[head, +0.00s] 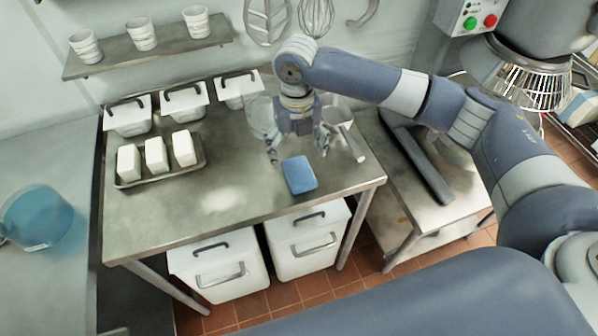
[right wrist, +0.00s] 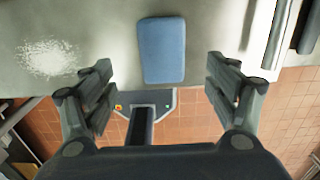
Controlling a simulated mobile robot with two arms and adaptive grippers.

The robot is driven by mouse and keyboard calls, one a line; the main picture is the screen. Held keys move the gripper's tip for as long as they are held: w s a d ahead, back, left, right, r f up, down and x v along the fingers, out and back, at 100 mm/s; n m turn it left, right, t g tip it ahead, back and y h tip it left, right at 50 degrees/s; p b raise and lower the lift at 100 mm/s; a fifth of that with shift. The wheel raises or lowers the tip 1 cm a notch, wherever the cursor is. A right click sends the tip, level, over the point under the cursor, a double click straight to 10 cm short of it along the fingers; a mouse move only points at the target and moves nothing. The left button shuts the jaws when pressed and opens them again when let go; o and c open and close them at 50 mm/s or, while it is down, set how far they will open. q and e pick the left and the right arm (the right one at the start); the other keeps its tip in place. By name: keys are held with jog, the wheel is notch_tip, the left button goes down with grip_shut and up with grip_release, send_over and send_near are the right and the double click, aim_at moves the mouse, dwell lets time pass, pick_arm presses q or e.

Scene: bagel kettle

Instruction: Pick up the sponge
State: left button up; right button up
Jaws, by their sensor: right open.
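The blue sponge (head: 299,174) lies flat on the metal table (head: 235,212), near its front right edge. It also shows in the right wrist view (right wrist: 162,50), at the top middle, beyond the fingertips and between their lines. My right gripper (head: 299,143) is open and empty, pointing down above the table just behind the sponge in the head view. Its two fingers show wide apart in the right wrist view (right wrist: 164,80), apart from the sponge. My left gripper is in neither view.
A metal scoop (head: 346,136) lies right of my right gripper. A tray (head: 190,171) with white blocks stands at the left, and lidded white containers (head: 184,102) line the back. White powder (head: 222,199) is on the table left of the sponge. The front middle is clear.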

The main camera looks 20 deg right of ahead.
aim_at(299, 171)
notch_tip(299, 171, down, 3)
jog(key=shift+r, duration=0.1)
notch_tip(299, 171, down, 4)
jog(key=shift+d+f+p, duration=0.15)
jog(key=shift+p, duration=1.05)
jog(key=shift+f, duration=0.5)
jog(key=c, duration=1.1)
